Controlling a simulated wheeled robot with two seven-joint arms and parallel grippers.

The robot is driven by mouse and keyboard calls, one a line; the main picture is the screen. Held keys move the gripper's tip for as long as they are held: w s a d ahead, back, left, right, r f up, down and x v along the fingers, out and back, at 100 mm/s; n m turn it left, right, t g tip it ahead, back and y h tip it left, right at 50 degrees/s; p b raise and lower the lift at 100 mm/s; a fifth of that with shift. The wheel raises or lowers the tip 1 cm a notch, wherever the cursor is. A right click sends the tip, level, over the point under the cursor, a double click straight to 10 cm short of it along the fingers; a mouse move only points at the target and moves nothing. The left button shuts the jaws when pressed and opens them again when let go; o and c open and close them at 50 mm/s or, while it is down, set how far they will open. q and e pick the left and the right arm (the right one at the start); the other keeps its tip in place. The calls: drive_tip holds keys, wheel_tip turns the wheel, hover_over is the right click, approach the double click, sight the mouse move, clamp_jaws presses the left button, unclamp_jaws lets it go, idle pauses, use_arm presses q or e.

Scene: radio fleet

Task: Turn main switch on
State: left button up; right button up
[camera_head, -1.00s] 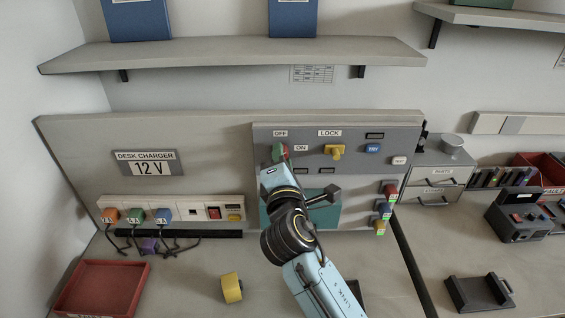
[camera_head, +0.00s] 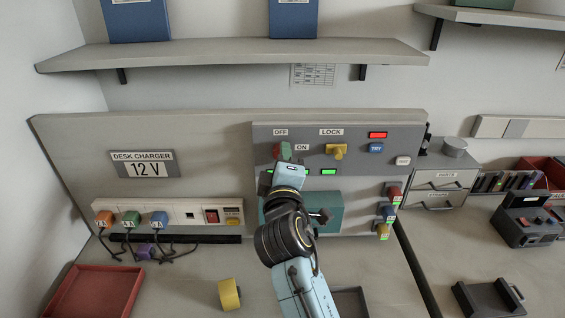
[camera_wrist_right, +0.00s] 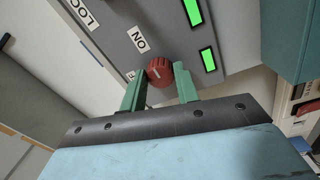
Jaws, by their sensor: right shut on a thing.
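The main switch is a red rotary knob (camera_wrist_right: 159,70) on the grey panel (camera_head: 350,188), beside the ON label (camera_wrist_right: 139,40). My right gripper (camera_wrist_right: 160,76) is shut on this knob, with one green finger on each side. In the head view the knob is largely hidden by my right gripper (camera_head: 283,152), just below the OFF label (camera_head: 280,132). Two green lamps glow beside the knob in the wrist view (camera_wrist_right: 208,60). A red lamp (camera_head: 378,135) glows at the panel's upper right. My left gripper is not in view.
A yellow LOCK knob (camera_head: 337,151) and a blue TRY button (camera_head: 375,148) sit right of my gripper. A red tray (camera_head: 97,292) and a yellow object (camera_head: 229,294) lie on the bench. A shelf (camera_head: 235,54) hangs above.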

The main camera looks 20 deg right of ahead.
idle(0.5)
drive_tip(key=o, duration=1)
drive_tip(key=shift+s, duration=0.1)
drive_tip(key=v, duration=0.7)
drive_tip(key=shift+s+f+b, duration=0.1)
drive_tip(key=shift+s+b, duration=0.1)
drive_tip(key=shift+b, duration=0.2)
